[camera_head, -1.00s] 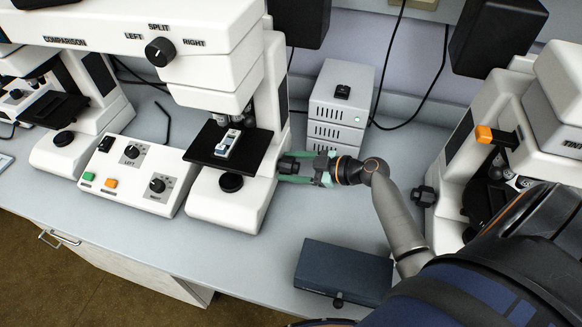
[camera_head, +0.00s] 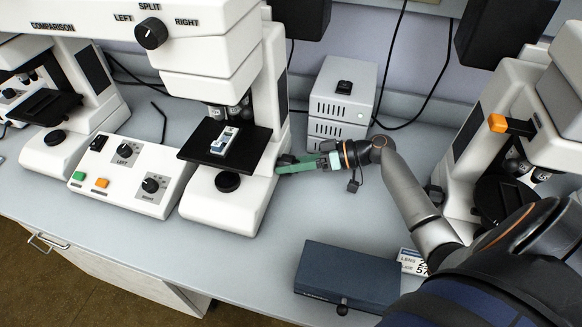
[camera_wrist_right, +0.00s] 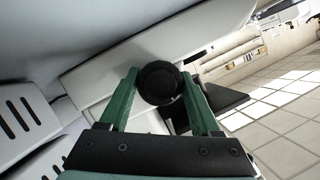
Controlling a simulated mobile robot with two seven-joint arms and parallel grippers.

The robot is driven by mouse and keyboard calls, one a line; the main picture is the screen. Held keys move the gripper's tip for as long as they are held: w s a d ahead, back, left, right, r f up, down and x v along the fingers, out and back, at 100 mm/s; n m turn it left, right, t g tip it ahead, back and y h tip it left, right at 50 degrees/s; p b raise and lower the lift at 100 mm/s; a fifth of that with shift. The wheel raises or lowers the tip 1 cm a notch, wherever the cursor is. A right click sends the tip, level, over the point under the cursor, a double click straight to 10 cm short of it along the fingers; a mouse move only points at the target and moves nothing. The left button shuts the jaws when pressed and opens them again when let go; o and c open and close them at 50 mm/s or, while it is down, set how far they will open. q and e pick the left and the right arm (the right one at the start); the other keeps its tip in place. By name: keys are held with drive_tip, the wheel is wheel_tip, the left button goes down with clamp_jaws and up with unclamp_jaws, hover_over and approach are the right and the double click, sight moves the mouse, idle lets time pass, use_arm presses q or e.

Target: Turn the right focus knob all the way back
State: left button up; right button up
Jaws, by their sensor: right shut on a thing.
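The right focus knob (camera_wrist_right: 160,83) is a round black knob on the side of the white microscope. In the right wrist view it sits between the two green fingers of my right gripper (camera_wrist_right: 160,90), which is shut on it. In the head view my right gripper (camera_head: 296,165) reaches in from the right to the right side of the comparison microscope (camera_head: 225,200), and its fingers largely hide the knob. The black stage (camera_head: 250,150) with a slide on it is just left of the fingers. My left gripper is in neither current view.
A white control box (camera_head: 130,172) with knobs stands left of the microscope base. A grey vented unit (camera_head: 340,95) stands behind my right gripper. A dark blue case (camera_head: 345,275) lies at the front. Another microscope (camera_head: 460,150) stands at right.

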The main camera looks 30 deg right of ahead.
drive_tip(key=shift+m+y, duration=0.3)
drive_tip(key=shift+m, duration=0.3)
drive_tip(key=shift+b, duration=0.3)
drive_tip(key=o, duration=1.4)
drive_tip(key=shift+c, duration=0.2)
drive_tip(key=shift+b+v, duration=0.3)
drive_tip(key=shift+v, duration=3.45)
